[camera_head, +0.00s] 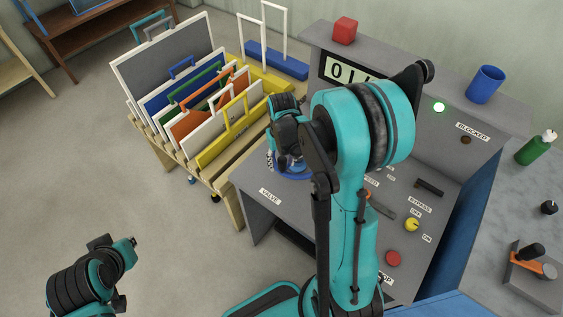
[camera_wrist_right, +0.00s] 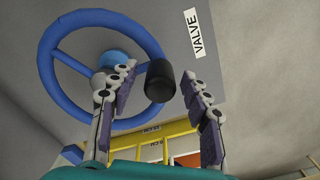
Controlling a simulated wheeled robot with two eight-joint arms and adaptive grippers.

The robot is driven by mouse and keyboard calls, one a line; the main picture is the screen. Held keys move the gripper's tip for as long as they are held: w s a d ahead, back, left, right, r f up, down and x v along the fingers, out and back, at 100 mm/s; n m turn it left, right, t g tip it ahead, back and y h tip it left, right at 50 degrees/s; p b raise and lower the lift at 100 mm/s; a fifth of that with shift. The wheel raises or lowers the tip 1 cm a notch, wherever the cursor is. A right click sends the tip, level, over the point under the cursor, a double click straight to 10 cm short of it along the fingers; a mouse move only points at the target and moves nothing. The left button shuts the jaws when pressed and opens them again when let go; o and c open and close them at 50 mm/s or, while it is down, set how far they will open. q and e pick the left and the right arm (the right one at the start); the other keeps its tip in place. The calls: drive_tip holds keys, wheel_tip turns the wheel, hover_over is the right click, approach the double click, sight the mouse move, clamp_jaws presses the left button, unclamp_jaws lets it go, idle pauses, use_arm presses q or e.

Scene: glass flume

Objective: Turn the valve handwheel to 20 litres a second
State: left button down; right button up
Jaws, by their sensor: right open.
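The blue valve handwheel (camera_wrist_right: 48,62) fills the upper left of the wrist view, with a black knob (camera_wrist_right: 160,82) on its rim. My right gripper (camera_wrist_right: 162,84) is open, its fingers on either side of the knob, with no clear contact. In the head view only part of the blue wheel (camera_head: 294,175) shows below my right gripper (camera_head: 287,158); my arm hides the rest. The display (camera_head: 342,72) shows "01", and my arm covers its remaining digits. A VALVE label (camera_head: 270,196) marks the console. My left arm is at the lower left; its gripper fingers are not visible.
A rack of coloured framed panels (camera_head: 180,150) stands left of the console. The console bears a yellow bypass knob (camera_head: 412,224), a red button (camera_head: 393,258) and a lit lamp (camera_head: 438,107). A red cube (camera_head: 345,30) and blue cup (camera_head: 486,85) stand on its top.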

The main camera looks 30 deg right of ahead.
drive_tip(key=shift+f, duration=0.1)
clamp_jaws()
drive_tip(key=shift+w, duration=0.1)
